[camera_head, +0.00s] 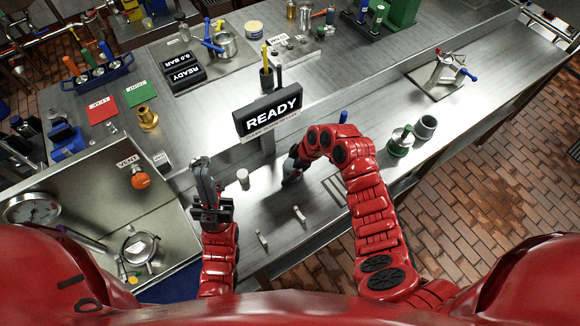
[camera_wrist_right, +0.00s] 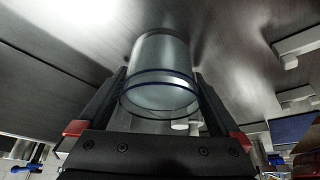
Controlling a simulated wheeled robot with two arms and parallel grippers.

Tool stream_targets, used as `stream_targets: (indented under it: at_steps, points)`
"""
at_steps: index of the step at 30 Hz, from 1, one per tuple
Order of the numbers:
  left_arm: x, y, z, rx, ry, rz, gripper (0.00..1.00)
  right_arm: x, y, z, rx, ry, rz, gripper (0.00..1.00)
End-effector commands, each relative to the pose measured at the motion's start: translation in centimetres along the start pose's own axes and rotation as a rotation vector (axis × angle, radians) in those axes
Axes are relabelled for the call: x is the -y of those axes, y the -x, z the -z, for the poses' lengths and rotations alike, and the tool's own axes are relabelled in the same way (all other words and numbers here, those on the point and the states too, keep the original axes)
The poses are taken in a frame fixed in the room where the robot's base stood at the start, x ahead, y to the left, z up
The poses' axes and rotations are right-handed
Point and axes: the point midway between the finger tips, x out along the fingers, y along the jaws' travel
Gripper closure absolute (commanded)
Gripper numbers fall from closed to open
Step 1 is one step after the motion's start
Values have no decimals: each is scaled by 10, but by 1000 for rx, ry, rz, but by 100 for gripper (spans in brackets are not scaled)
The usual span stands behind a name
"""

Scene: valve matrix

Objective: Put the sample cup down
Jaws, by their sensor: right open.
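A clear, pale cup (camera_wrist_right: 160,75) with dark blue bands fills the middle of the right wrist view, between the two fingers of my right gripper (camera_wrist_right: 158,95). The fingers are open, one on each side of it. In the head view, my right gripper (camera_head: 291,168) is low over the steel bench, mostly covered by its own arm. A small whitish cup (camera_head: 243,179) stands on the bench to its left; I cannot tell if it is the same cup. My left gripper (camera_head: 207,182) is upright left of the whitish cup; its fingers are unclear.
Two small pale tabs (camera_head: 299,214) lie on the bench in front. A READY sign (camera_head: 270,118) stands behind. An orange vent knob (camera_head: 140,179) is at left. A green valve (camera_head: 401,141) and a grey cylinder (camera_head: 425,127) stand at right.

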Motion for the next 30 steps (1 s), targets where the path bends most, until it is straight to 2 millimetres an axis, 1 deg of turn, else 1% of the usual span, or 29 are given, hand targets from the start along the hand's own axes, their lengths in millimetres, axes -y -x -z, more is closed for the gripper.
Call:
stream_targets:
  at_steps: [4,8,11,17,19,24,30]
  points:
    - [0,7,-1,0,0,0,100,-1,10,0,-2,2,-3,0]
    - [-1,17,-3,0,0,0,100,-2,29,-1,-3,2,-5,0]
    - [-1,26,-4,0,0,0,100,-2,48,-2,-1,1,-6,0]
    - [-2,44,-8,0,0,0,100,-3,93,-1,-5,2,-10,0]
    - [-2,38,-6,0,0,0,100,-1,107,1,2,2,-3,0]
    - [-2,35,-6,0,0,0,100,0,119,0,2,-1,-1,0]
    - [-2,35,-6,0,0,0,100,0,121,0,0,0,1,0]
